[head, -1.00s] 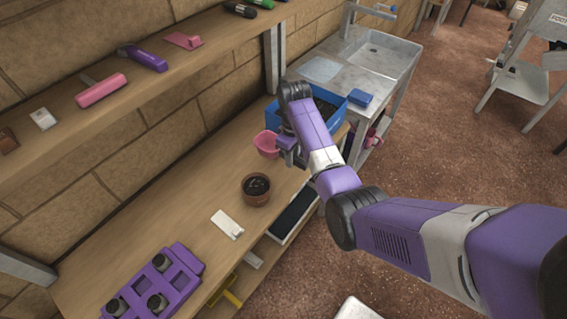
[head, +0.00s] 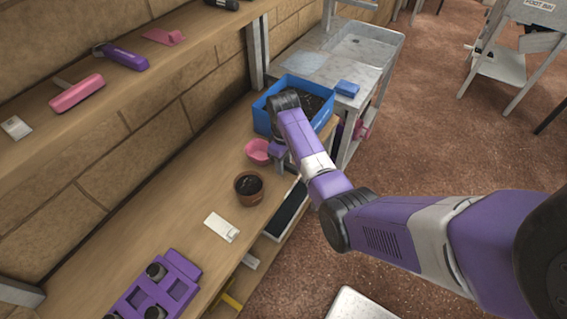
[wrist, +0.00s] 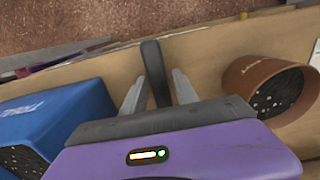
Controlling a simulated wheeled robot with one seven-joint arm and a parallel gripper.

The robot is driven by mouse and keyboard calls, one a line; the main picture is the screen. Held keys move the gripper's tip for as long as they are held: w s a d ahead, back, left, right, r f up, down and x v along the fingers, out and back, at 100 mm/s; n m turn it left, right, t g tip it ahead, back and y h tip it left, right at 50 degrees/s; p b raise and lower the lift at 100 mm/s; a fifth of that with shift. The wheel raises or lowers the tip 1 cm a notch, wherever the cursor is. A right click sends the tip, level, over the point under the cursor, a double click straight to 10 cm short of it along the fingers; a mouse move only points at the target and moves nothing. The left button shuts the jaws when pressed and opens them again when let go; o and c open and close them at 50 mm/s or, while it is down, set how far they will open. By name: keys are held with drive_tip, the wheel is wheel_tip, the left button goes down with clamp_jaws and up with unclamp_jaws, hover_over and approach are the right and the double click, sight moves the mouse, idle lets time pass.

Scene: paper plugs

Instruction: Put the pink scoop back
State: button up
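The pink scoop (head: 258,151) shows in the head view as a small pink bowl over the far part of the workbench, just left of my gripper (head: 277,153). In the wrist view a dark bar (wrist: 155,72), which looks like the scoop's handle, lies between the two light grey fingers of my gripper (wrist: 159,82). My gripper appears shut on this handle. The pink bowl is hidden in the wrist view. I cannot tell whether the scoop touches the bench.
A blue box (head: 325,122) of dark soil stands beyond my gripper, also left in the wrist view (wrist: 60,115). A brown pot (head: 249,188) stands nearer, with a white label (head: 222,227) and purple tray (head: 180,262). A shelf (head: 130,85) overhangs the bench's wall side.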

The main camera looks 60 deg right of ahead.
drive_tip(key=shift+o, duration=0.2)
wheel_tip(320, 180, up, 12)
drive_tip(key=shift+r, duration=0.15)
idle(0.5)
idle(0.5)
